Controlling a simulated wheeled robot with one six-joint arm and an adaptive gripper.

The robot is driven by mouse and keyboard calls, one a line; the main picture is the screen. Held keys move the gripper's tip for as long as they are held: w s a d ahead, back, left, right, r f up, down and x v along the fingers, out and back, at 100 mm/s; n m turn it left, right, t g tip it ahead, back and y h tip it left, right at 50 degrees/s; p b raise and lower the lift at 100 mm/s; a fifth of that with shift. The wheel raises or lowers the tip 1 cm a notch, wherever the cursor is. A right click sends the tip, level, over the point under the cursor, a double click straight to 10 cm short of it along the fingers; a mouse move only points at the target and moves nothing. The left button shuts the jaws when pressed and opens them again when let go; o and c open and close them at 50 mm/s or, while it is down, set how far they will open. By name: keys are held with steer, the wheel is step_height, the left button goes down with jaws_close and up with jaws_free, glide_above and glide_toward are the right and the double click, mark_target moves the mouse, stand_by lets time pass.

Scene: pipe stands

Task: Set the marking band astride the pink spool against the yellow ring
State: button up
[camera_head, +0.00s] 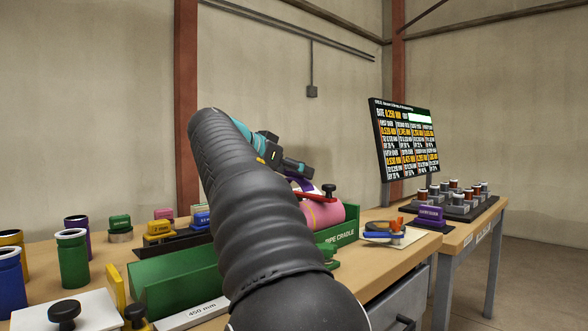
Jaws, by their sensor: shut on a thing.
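The pink spool (326,213) lies on its side in the green pipe cradle (345,236), partly hidden behind my arm. A thin yellow line shows on its left part; I cannot tell if this is the yellow ring. My gripper (300,172) is above the spool, dark and teal, its fingertips small and partly hidden. It is shut on what seems to be the marking band (303,185), a purple and white piece at the spool's top. A red bar with a black knob (328,189) is beside it. I cannot tell whether the band touches the spool.
Green (72,258), blue and other spools stand at the left of the bench. Small coloured blocks stand behind the cradle. Orange and blue tools lie on a white sheet (396,238) to the right. A black rack (455,205) and a screen (403,140) are farther right.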

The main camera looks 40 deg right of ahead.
steer(key=shift+f+b, duration=2.25)
steer(key=shift+f, duration=0.4)
steer(key=o, duration=1.4)
steer(key=shift+o, duration=0.5)
steer(key=shift+o, duration=0.7)
steer(key=shift+r+p, duration=3)
steer(key=shift+r, duration=0.55)
steer(key=shift+s, duration=0.1)
